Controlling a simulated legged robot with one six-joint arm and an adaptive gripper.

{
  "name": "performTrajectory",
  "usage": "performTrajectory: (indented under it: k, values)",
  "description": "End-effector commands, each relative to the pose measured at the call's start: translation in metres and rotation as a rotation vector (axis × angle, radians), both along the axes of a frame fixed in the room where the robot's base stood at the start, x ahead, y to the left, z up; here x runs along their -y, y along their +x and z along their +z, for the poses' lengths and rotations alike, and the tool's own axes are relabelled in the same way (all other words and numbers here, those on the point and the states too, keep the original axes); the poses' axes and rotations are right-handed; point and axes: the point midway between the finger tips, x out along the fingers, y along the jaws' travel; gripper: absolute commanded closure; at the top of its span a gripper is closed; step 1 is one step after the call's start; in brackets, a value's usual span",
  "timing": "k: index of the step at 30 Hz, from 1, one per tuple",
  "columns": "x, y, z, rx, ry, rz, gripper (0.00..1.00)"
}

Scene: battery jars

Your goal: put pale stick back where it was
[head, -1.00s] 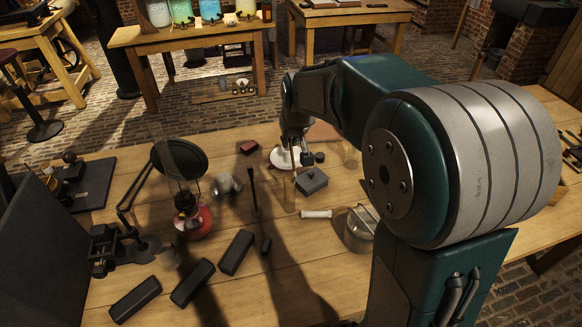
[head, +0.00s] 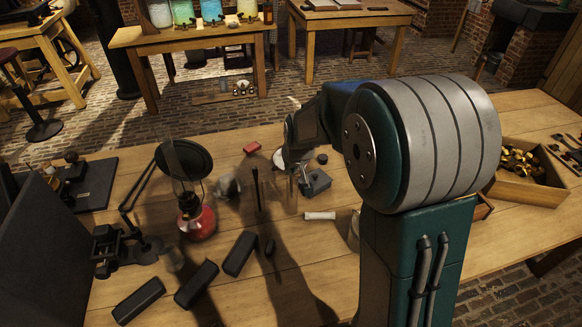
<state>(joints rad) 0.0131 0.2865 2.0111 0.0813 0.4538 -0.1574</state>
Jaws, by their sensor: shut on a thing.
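My gripper (head: 303,178) points down over the middle of the table, just by the small dark grey box (head: 316,184). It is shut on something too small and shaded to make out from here. A short pale stick-like cylinder (head: 319,215) lies on the wood in front of the box, apart from my gripper. A white dish (head: 278,160) lies behind my gripper and is partly hidden by it. My arm hides the table to the right of the box.
A red-filled lamp (head: 198,221), thin upright rods (head: 256,188) and black blocks (head: 240,253) stand or lie to the left. A small red box (head: 251,148) is behind. A wooden tray of brass parts (head: 527,174) is at right.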

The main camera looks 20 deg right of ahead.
Motion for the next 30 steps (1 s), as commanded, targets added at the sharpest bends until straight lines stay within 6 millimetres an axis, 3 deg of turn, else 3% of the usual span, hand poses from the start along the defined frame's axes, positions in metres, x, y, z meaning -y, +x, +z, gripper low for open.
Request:
performTrajectory:
  k: [11, 12, 14, 25, 30]
  values:
    - [0.000, 0.000, -0.007, 0.002, 0.000, -0.001, 1.00]
    - [0.000, 0.000, -0.007, 0.002, 0.000, -0.001, 0.73]
    - [0.000, 0.000, -0.007, 0.002, 0.000, -0.001, 0.46]
    - [0.001, 0.000, -0.006, 0.002, -0.001, 0.000, 0.46]
    - [0.000, -0.001, 0.010, 0.005, 0.000, -0.001, 0.46]
